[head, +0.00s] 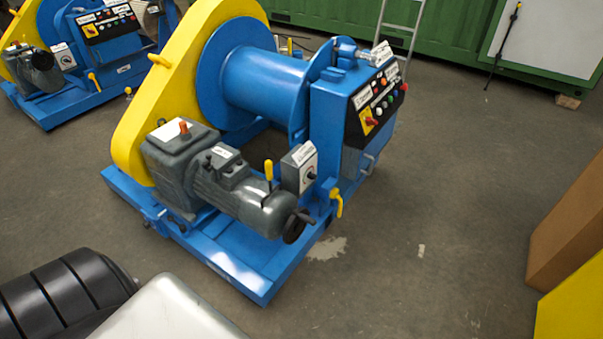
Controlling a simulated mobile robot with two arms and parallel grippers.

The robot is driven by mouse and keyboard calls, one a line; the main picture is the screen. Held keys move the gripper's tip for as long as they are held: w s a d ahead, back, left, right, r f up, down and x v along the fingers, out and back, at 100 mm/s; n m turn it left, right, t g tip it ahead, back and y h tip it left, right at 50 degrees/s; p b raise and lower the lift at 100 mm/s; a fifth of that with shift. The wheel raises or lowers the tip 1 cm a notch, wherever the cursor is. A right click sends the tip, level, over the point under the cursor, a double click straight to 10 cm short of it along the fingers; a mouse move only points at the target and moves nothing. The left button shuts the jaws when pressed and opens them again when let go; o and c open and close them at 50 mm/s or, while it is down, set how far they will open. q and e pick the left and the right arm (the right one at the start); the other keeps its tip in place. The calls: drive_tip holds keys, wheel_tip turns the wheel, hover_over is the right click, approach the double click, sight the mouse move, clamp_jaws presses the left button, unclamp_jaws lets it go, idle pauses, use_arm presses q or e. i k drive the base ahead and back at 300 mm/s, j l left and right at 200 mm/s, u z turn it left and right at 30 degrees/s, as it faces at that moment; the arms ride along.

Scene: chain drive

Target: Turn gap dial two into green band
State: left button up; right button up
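A blue and yellow winch machine (262,82) stands in the middle of the head view. A small grey box (299,168) on its near side has a white face with a small round dial; its label, pointer and any green band are too small to read. A second, similar machine (88,62) at the upper left carries a like white-faced box (63,56). I cannot tell which dial is gap dial two. Neither of my grippers is in view.
Beside the near dial are a yellow-handled lever (268,170), a grey motor (238,190) with a dark handwheel (295,227), and a control panel (378,103). Brown (575,235) and yellow boxes stand at the right. The floor right of the machine is clear.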

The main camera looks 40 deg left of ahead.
sight(311, 176)
drive_tip(key=u, duration=1.2)
drive_tip(key=i+l+u, duration=0.2)
drive_tip(key=u, duration=0.2)
drive_tip(key=i+l+u, duration=0.15)
drive_tip(key=l+u, duration=0.2)
drive_tip(key=i+l+u, duration=0.15)
drive_tip(key=u, duration=0.25)
drive_tip(key=l+u, duration=0.35)
drive_tip(key=i+l, duration=0.05)
drive_tip(key=l, duration=0.05)
